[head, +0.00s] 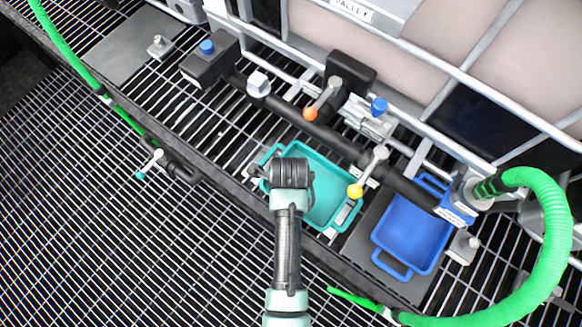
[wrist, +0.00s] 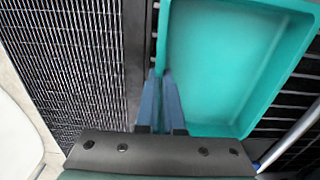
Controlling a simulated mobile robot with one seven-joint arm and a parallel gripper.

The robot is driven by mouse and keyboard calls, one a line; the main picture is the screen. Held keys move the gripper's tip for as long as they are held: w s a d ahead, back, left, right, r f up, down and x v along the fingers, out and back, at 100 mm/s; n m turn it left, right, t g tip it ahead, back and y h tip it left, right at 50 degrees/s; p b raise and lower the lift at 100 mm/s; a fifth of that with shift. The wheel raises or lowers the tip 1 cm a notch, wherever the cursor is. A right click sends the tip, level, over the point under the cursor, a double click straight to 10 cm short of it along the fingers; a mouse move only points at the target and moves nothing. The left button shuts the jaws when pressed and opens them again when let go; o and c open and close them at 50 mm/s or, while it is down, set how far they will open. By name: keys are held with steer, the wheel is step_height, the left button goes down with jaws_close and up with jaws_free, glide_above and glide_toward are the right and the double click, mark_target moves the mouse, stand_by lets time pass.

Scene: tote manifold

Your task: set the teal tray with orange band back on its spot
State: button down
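The teal tray (head: 325,185) is a shallow tray with loop handles at its ends. It lies over the grating behind the dark rail, left of the blue tray. I see no orange band on it. My gripper (head: 278,187) is at its left side in the head view, and my wrist hides part of that side. In the wrist view the teal tray (wrist: 225,65) fills the right half. My gripper's blue-grey fingers (wrist: 160,75) are close together at the tray's left edge, seemingly closed on it. The exact contact is hidden.
The blue tray (head: 412,235) sits on a dark plate at right. A bare grey plate (head: 132,48) lies at upper left. A black pipe with a yellow-knobbed lever (head: 356,190) and an orange-knobbed lever (head: 311,112) runs just above the teal tray. A green hose (head: 550,240) curves at right.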

steer(key=shift+w+d+f, duration=0.1)
steer(key=shift+w+f, duration=0.1)
steer(key=shift+f, duration=0.05)
steer(key=c, duration=1.1)
jaws_free()
steer(key=shift+f, duration=0.1)
steer(key=shift+o, duration=0.2)
